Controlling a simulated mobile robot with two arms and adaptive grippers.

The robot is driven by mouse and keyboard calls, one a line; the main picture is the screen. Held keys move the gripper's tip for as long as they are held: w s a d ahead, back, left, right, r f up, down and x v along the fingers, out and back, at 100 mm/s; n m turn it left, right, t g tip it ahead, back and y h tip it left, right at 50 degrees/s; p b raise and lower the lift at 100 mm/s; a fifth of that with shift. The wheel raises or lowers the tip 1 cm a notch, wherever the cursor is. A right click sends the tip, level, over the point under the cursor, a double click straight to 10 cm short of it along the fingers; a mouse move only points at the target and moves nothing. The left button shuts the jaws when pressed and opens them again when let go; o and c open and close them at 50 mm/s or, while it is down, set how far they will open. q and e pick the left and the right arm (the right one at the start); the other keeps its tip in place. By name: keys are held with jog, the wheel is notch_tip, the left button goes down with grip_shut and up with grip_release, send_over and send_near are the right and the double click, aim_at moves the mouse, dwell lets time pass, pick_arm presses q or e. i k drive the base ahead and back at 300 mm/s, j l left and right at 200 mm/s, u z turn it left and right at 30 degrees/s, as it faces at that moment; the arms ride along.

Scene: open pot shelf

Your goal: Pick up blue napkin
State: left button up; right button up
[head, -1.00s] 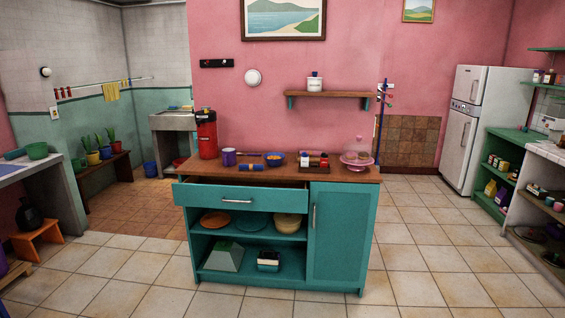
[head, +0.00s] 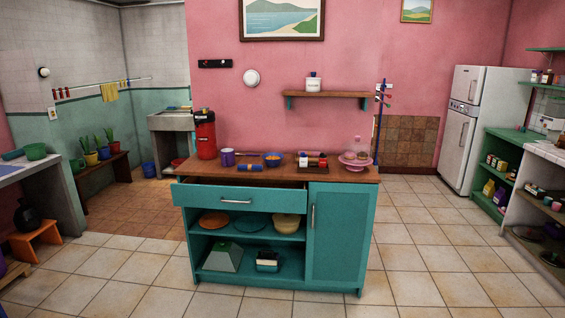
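A small blue roll (head: 250,167), perhaps a rolled napkin with a lighter band around its middle, lies on the wooden top (head: 215,172) of the teal cabinet, near its front edge. A second, teal-blue roll (head: 13,155) lies on the counter at the far left; I cannot tell whether it is cloth. Neither of my grippers is in view.
On the cabinet top stand a red dispenser (head: 206,135), a purple mug (head: 228,157), a blue bowl (head: 274,159) and a pink stand with a clear dome (head: 356,158). The cabinet drawer (head: 235,199) is slightly open. Tiled floor (head: 420,260) lies clear to the right.

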aim_at(240, 167)
jog(key=i+l+u, duration=0.15)
jog(key=i, duration=0.3)
jog(key=i+l+u, duration=0.1)
jog(key=i, duration=0.3)
jog(key=i+l+u, duration=0.15)
jog(key=i+l, duration=0.2)
jog(key=i, duration=0.05)
